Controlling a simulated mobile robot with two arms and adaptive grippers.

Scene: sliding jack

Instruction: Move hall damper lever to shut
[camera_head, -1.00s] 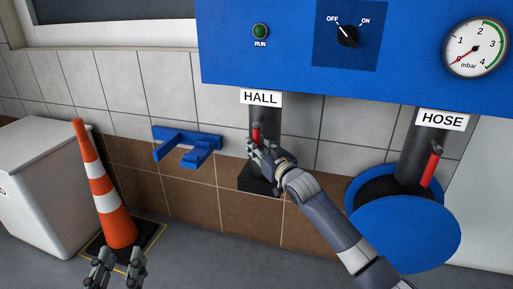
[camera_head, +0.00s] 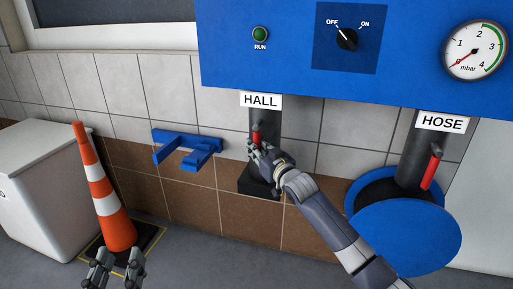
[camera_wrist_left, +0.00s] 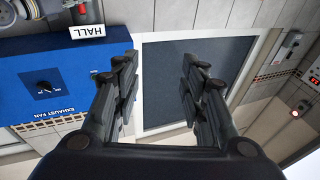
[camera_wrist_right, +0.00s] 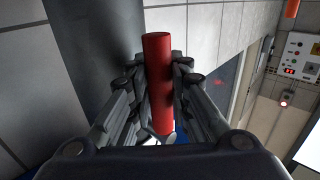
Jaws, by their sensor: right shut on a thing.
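The hall damper lever is a red handle (camera_head: 256,134) on the dark pipe (camera_head: 267,122) under the HALL sign (camera_head: 261,100). My right gripper (camera_head: 256,147) is at this lever. In the right wrist view the red handle (camera_wrist_right: 159,80) stands between the two fingers, which are closed on it, with its free end sticking out beyond them. The lever's pivot is hidden by the hand. My left gripper (camera_head: 117,270) is low at the left, near the cone, open and empty; its parted fingers show in the left wrist view (camera_wrist_left: 158,85).
An orange cone (camera_head: 101,190) and a white bin (camera_head: 50,190) stand at the left. A blue bracket (camera_head: 188,148) is on the wall left of the pipe. A second red lever (camera_head: 431,170) is under the HOSE sign (camera_head: 441,123), above a blue round lid (camera_head: 405,235).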

